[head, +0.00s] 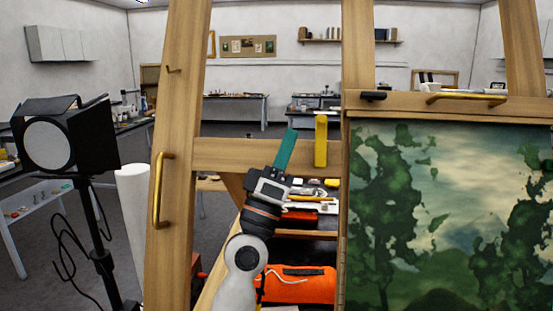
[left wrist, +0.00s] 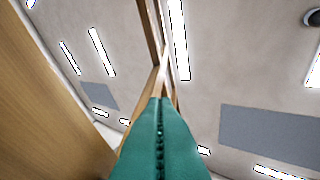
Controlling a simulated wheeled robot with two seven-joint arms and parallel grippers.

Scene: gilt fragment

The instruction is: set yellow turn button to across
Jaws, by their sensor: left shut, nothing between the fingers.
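The yellow turn button (head: 321,142) stands upright against the wooden easel, at the right end of the crossbar (head: 235,155), left of the painting (head: 450,220). My left gripper (head: 290,133) points up and slightly right, a little left of the button in the head view. A gap shows between them there; the depth between them is hard to tell. Its teal fingers are shut with nothing between them. In the left wrist view the shut fingers (left wrist: 160,110) point up toward the ceiling, and the yellow button is not seen. My right gripper is not in view.
A black button (head: 373,96) and a brass handle (head: 468,98) are on the rail above the painting. Another brass handle (head: 161,190) is on the left post. A black studio lamp (head: 65,140) stands at left. An orange case (head: 300,285) lies low behind my arm.

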